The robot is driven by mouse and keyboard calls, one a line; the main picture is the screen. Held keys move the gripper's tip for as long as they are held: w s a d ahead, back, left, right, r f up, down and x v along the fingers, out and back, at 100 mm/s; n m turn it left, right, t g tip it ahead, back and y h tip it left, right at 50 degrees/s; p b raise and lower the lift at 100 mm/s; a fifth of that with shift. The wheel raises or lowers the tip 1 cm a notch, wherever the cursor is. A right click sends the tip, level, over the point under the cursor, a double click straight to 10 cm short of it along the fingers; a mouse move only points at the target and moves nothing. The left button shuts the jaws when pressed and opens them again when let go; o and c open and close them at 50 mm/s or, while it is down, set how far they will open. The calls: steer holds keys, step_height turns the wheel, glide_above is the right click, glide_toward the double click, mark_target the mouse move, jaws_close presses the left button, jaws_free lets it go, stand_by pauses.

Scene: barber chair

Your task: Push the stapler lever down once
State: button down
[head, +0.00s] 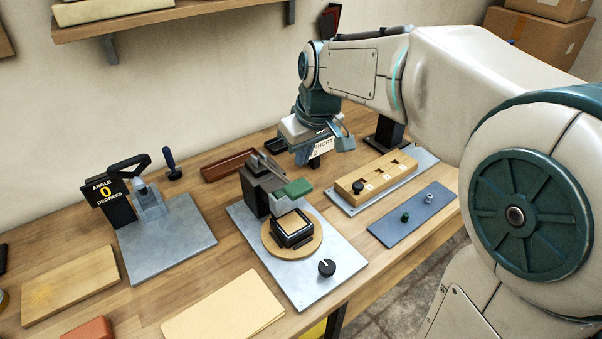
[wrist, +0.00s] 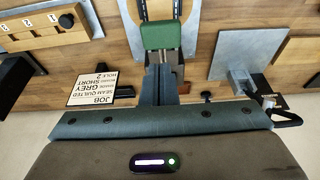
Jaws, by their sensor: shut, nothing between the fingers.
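The stapler stands in the middle of the bench in the head view, with a dark upright body (head: 258,190) on a grey metal plate (head: 330,258). Its lever ends in a green pad (head: 293,188), raised above a round wooden disc (head: 275,247) that carries a black square block (head: 292,230). My gripper (head: 303,158) is above and behind the pad, on the wall side. In the wrist view the gripper's fingers (wrist: 160,72) are shut and empty, and their tips lie close to the green pad (wrist: 161,36) in the picture. I cannot tell the height gap.
A wooden block with holes (head: 375,173) and a blue-grey strip with pegs (head: 412,215) lie to the right. A job card (wrist: 90,90) stands beside the gripper. An angle device (head: 148,203) is to the left.

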mark_target(298, 185)
steer(key=x, duration=0.4)
steer(key=s+p+x, duration=0.1)
steer(key=x, duration=0.1)
steer(key=shift+w+d+f, duration=0.15)
steer(key=shift+d+f, duration=0.1)
steer(key=shift+f, duration=0.2)
